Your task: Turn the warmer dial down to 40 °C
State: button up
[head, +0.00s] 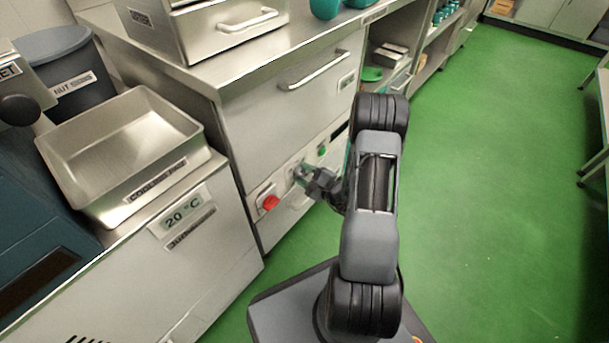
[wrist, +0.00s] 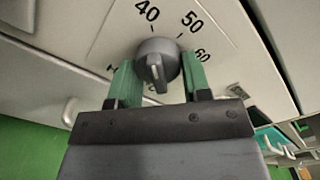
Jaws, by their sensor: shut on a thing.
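The warmer dial (wrist: 157,60) is a round grey knob with a raised ridge, set on a pale panel marked 40, 50 and 60. The 40 stands above it, slightly left; the 50 is upper right and the 60 right. The ridge runs roughly up and down in the wrist view; I cannot tell its exact setting. My gripper (wrist: 158,82) is shut on the dial, with a green fingertip on each side. Lower markings are partly hidden by the dial and fingers. In the head view, my gripper (head: 312,182) is at the warmer's front panel and largely covers the dial.
A drawer handle (head: 314,70) juts out above. A cooling pan (head: 125,150) stands on the left counter. The green floor (head: 480,190) is clear at right.

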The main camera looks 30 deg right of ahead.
dwell(0.4)
jog(key=o, duration=0.8)
jog(key=shift+o, duration=0.2)
jog(key=p+v, duration=0.3)
jog(key=v, duration=1.1)
jog(key=shift+w+r, duration=0.1)
jog(key=shift+w, duration=0.05)
jog(key=s+a+r+n+g+y+p, duration=0.1)
jog(key=a+r+n+g+p, duration=0.45)
jog(key=r, duration=0.45)
jog(key=a+r+n+g+y+p, duration=0.2)
jog(key=a+r+n+g+p, duration=0.25)
jog(key=r+p, duration=0.4)
jog(key=s+a+r+n+g+y+p, duration=0.1)
jog(key=a+r+n+g+p, duration=0.4)
jog(key=r, duration=0.6)
notch_tip(320, 180, up, 29)
jog(key=s+n+t+h+p, duration=0.2)
jog(key=n+h+p, duration=0.4)
jog(key=h+p, duration=0.5)
jog(key=p, duration=0.6)
jog(key=shift+s+a+f, duration=0.15)
jog(key=shift+a+f, duration=0.05)
jog(key=shift+a, duration=0.15)
